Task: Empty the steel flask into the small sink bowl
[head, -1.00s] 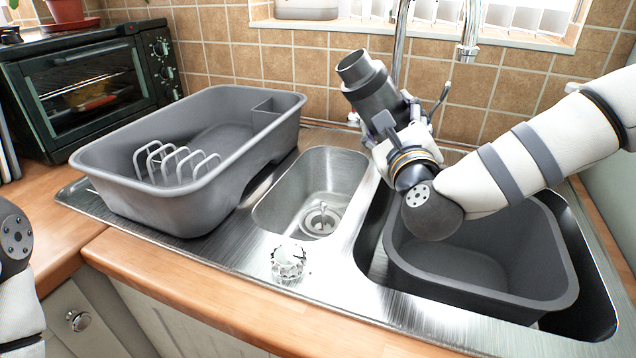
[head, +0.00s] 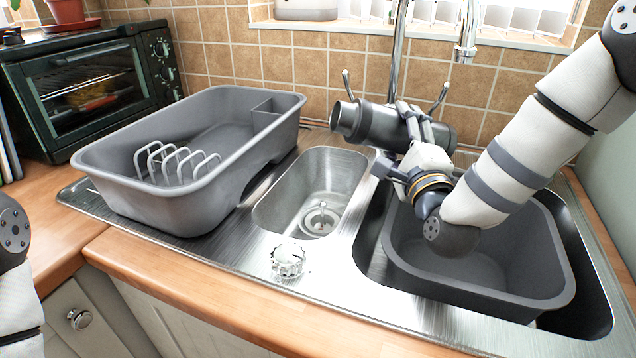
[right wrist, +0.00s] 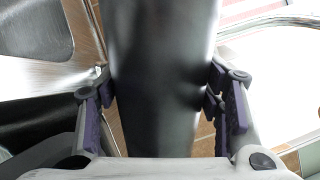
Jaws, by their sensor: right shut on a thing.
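The steel flask (head: 378,122) is dark grey and lies nearly level in the head view, its open mouth pointing left and slightly up. My right gripper (head: 412,130) is shut around its middle; in the right wrist view the flask (right wrist: 163,80) runs between both fingers. The flask's mouth is above the back right part of the small sink bowl (head: 285,200), which has a drain in its floor. No liquid is seen leaving the mouth, and the flask's inside is hidden. My left arm shows at the left edge, but its gripper is out of view.
A grey dish rack tub (head: 160,200) stands left of the small bowl. A grey basin (head: 470,300) sits in the large sink at right. The tap (head: 398,50) rises behind the flask. A clear knobbed object (head: 288,261) stands on the steel front edge.

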